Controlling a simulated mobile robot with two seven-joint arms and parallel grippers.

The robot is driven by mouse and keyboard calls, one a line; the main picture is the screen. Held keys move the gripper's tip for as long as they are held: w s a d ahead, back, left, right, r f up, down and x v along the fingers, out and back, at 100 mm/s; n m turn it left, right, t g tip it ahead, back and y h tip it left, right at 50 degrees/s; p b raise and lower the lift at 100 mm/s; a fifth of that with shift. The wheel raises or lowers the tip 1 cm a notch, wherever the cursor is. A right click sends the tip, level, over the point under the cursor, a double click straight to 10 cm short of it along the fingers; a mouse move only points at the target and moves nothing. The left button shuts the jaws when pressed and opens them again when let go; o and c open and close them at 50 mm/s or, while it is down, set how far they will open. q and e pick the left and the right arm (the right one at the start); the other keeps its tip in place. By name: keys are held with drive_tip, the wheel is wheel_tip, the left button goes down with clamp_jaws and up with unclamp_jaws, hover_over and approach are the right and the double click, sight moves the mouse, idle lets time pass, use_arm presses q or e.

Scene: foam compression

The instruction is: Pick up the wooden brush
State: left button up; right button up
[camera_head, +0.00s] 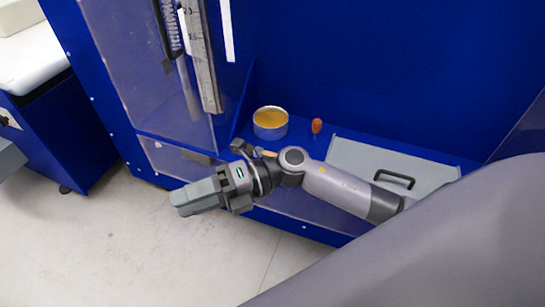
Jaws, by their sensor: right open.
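My right gripper (190,199) is in front of the blue cabinet, over the floor, and points left; its grey fingers look empty. A small tan, wood-coloured piece (269,153) shows just behind my right wrist on the blue shelf. It may be part of the wooden brush, but my arm hides most of it. The gripper is to the left of this piece and apart from it. My left gripper is not in view.
A round tin with yellow contents (270,123) and an orange-handled tool (316,127) stand on the shelf. A grey lid with a black handle (394,179) lies right. A metal ruler (201,55) and a dark tool (172,28) hang on the left panel.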

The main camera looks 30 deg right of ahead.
drive_tip(key=w+d+n+h, duration=0.2)
drive_tip(key=d+h, duration=0.3)
drive_tip(key=d, duration=0.3)
drive_tip(key=w+d+f+n+g+h, duration=0.1)
drive_tip(key=w+d+n+h, duration=0.1)
drive_tip(key=d+h, duration=0.4)
drive_tip(key=w+d+n+h+b, duration=0.1)
drive_tip(key=w+d+h, duration=0.3)
drive_tip(key=d, duration=0.7)
drive_tip(key=shift+w+f+n+g+h, duration=0.1)
drive_tip(key=shift+f+n+g+h, duration=0.3)
drive_tip(key=shift+n+h, duration=0.6)
drive_tip(key=shift+d+h, duration=0.3)
drive_tip(key=shift+d, duration=0.05)
drive_tip(key=f, duration=0.4)
drive_tip(key=f+p, duration=0.1)
drive_tip(key=f, duration=0.1)
drive_tip(key=shift+a+f, duration=0.4)
clamp_jaws()
